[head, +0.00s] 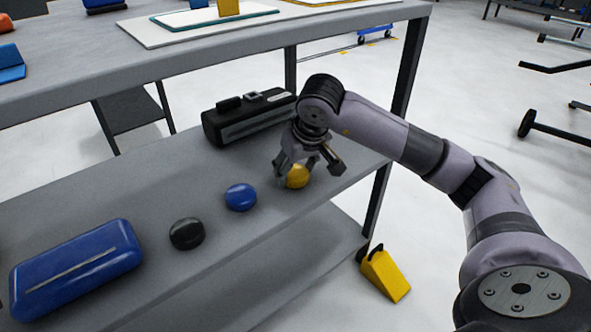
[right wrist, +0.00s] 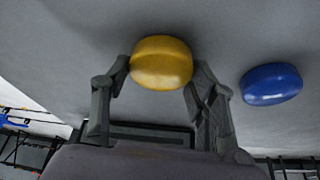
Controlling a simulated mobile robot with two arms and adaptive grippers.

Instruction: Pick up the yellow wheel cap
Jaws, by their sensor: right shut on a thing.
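The yellow wheel cap (head: 298,177) is at the right end of the grey middle shelf, under my right gripper (head: 305,172). In the right wrist view the yellow cap (right wrist: 161,63) sits between the two fingers of my right gripper (right wrist: 160,75), which is shut on it. I cannot tell whether the cap is touching the shelf or just above it. My left gripper is not in view.
A blue cap (head: 241,197) and a black cap (head: 187,234) lie to the left on the shelf (head: 150,195). A blue case (head: 75,275) is at the front left. A black case (head: 245,118) is behind the gripper. A yellow wedge (head: 385,275) is on the floor.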

